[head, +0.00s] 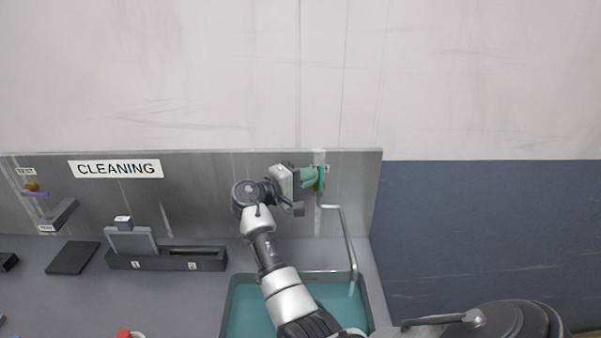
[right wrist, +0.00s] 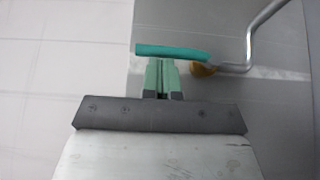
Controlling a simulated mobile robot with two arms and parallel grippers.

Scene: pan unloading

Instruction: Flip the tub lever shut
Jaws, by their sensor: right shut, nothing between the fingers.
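The teal tub lever (head: 321,179) is on the grey back panel above the tub, at the top of the tap fitting. In the right wrist view the lever (right wrist: 172,52) is a teal bar lying crosswise just ahead of my fingertips. My right gripper (head: 310,177) has green fingers, which are shut and empty right beside the lever. In the right wrist view the fingers (right wrist: 163,76) are together; I cannot tell whether they touch the bar. The grey tap pipe (head: 346,235) bends down over the tub (head: 235,292), which holds teal water. My left gripper is not in view.
A CLEANING sign (head: 114,169) is on the panel (head: 200,200). A dark holder (head: 170,261) with numbered slots stands on the counter left of the tub, with a dark flat pad (head: 73,257) farther left. A red-topped item (head: 125,334) is at the bottom edge.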

